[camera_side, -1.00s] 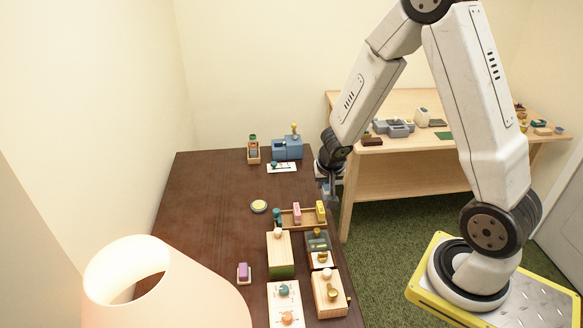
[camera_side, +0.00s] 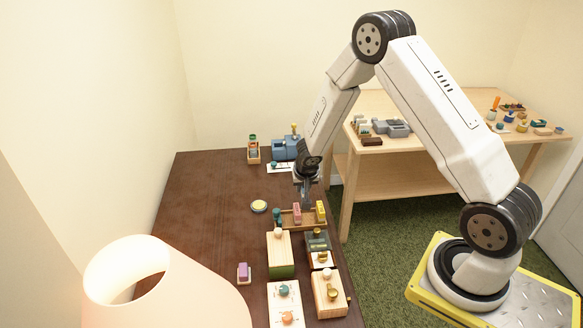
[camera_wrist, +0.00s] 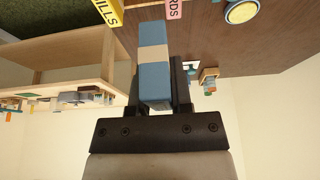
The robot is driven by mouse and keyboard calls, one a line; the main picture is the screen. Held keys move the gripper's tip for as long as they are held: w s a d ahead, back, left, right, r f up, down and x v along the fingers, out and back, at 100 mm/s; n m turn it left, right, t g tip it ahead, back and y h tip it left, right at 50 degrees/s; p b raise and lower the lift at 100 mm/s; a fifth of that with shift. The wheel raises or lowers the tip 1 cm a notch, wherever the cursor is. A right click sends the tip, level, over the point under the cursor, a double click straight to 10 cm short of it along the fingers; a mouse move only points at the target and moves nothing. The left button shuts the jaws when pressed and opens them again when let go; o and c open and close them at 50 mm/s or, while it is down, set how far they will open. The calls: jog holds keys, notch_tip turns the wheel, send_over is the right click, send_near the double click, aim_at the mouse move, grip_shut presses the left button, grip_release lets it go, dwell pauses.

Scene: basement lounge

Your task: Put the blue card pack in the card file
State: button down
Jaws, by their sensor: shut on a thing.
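The blue card pack (camera_wrist: 153,80), a blue block with a beige band, is in the wrist view. My gripper (camera_wrist: 158,98) is shut on it, and the pack sticks out past the fingertips. In the side view my gripper (camera_side: 305,194) hangs over the dark table, just behind a wooden tray (camera_side: 288,226). The tray holds a pink upright piece (camera_side: 297,212) and a yellow one (camera_side: 320,211). Their lettered tops, ending "RDS" on pink (camera_wrist: 173,8) and "ILLS" on yellow (camera_wrist: 106,12), show in the wrist view. The tray appears to be the card file.
A teal-topped item (camera_side: 277,215) stands at the tray's left end. A yellow-topped round tin (camera_side: 259,206) sits left of it. Wooden boxes (camera_side: 281,256) stand in front, and a blue-grey box (camera_side: 285,149) behind. The table's left half is mostly clear; a lamp (camera_side: 150,285) is in the foreground.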

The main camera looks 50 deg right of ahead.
aim_at(302, 194)
jog(key=shift+w+f, duration=0.3)
jog(key=shift+f, duration=1.55)
jog(key=shift+f, duration=0.6)
jog(key=c, duration=0.5)
grip_release()
jog(key=shift+c, duration=0.2)
jog(key=shift+r, duration=0.15)
jog(key=shift+r, duration=0.7)
jog(key=v, duration=1.1)
jog(key=shift+s+r, duration=0.2)
